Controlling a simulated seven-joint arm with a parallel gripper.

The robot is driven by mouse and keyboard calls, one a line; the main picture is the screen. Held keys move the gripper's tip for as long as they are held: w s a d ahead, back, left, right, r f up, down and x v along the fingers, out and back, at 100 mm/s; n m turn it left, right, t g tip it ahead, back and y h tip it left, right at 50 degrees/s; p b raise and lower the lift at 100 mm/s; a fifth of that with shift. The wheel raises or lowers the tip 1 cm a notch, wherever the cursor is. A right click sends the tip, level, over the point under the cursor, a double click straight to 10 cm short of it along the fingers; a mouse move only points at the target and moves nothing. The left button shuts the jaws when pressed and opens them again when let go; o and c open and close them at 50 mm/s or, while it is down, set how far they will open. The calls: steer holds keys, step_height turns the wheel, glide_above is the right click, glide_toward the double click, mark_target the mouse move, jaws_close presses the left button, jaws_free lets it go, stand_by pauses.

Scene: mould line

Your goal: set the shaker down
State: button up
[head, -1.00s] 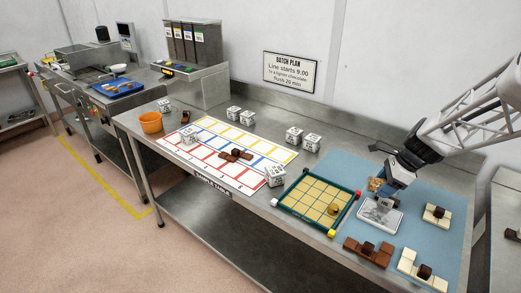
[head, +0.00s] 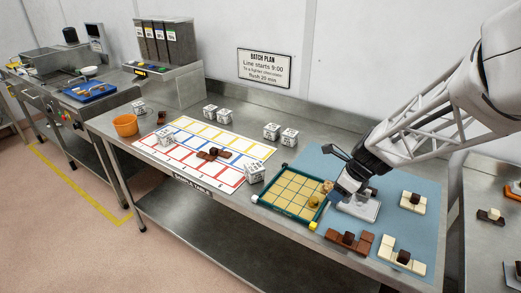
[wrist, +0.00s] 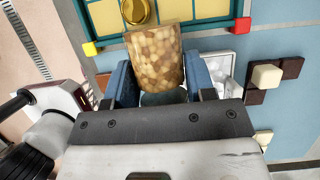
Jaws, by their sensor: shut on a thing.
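My gripper (head: 345,184) has its blue fingers shut on the shaker (wrist: 156,58), a see-through container full of tan and brown pieces. In the wrist view the shaker sits between the two fingers (wrist: 155,85), tilted in the picture. In the head view only a small part of the shaker (head: 327,187) shows, beside the fingers at the right edge of the green-framed board. I cannot tell whether its base touches anything. The board (head: 262,198) has a tan grid with a round gold piece (head: 313,201) on it.
A pale metal tray (head: 362,211) lies under and beside my gripper on the blue mat (head: 340,160). Chocolate and cream block pieces (head: 402,257) stand to its right and front. Dice-like cubes and a coloured sheet (head: 200,160) lie to the left. Bare mat shows behind the tray.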

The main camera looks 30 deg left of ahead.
steer(key=shift+w, duration=0.1)
glide_above(323, 174)
steer(key=s+d, duration=0.1)
steer(key=d, duration=0.1)
steer(key=shift+a+f, duration=0.15)
steer(key=shift+f, duration=0.5)
steer(key=shift+w+a+f, duration=0.1)
steer(key=shift+w+a, duration=0.15)
steer(key=shift+w, duration=0.15)
steer(key=shift+f, duration=1.75)
steer(key=o, duration=0.8)
steer(key=shift+f, duration=0.1)
steer(key=shift+c, duration=0.2)
